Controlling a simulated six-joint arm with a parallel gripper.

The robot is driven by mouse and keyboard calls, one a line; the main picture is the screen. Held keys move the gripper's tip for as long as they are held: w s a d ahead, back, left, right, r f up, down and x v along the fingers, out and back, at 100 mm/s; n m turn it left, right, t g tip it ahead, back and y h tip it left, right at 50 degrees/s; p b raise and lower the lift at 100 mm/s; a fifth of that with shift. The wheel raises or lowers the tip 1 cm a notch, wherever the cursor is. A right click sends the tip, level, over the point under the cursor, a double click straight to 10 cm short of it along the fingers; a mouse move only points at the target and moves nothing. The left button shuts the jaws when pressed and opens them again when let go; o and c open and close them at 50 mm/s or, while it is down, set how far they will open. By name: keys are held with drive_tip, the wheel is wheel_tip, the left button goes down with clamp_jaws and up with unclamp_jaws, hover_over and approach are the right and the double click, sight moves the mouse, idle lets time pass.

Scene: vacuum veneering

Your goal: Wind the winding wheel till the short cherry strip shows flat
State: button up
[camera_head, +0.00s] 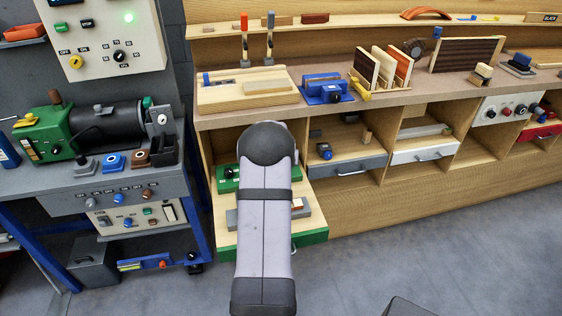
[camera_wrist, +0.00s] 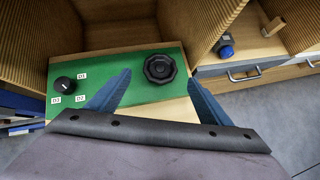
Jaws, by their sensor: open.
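A black fluted wheel (camera_wrist: 160,68), likely the winding wheel, stands on a green panel (camera_wrist: 115,63) in the wrist view. My gripper (camera_wrist: 160,75) is open, its two blue fingers pointing toward the panel. The fingertips appear left and right of the wheel with gaps to it; I cannot tell if they reach its depth. A small black selector knob (camera_wrist: 64,84) labelled D1, D2 and D3 is at the panel's left. In the head view my arm hides the wheel, and part of the green panel (camera_head: 228,186) shows left of the arm. I cannot identify the short cherry strip in either view.
Wooden cubby walls (camera_wrist: 195,30) rise behind and beside the panel. A drawer with a grey front (camera_head: 362,164) stands to the right, with a blue-capped item (camera_wrist: 224,45) inside. A grey machine bench (camera_head: 100,178) is on the left. Open floor lies in front.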

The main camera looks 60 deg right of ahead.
drive_tip(key=shift+p+x, duration=1.25)
drive_tip(key=shift+x, duration=1.2)
drive_tip(key=shift+w+d+f+p, duration=0.15)
drive_tip(key=shift+d+p, duration=0.15)
drive_tip(key=shift+p, duration=0.15)
drive_tip(key=shift+p+x, duration=0.7)
drive_tip(key=shift+x, duration=0.15)
drive_tip(key=shift+f, duration=0.1)
drive_tip(key=shift+c, duration=0.6)
drive_tip(key=c, duration=0.9)
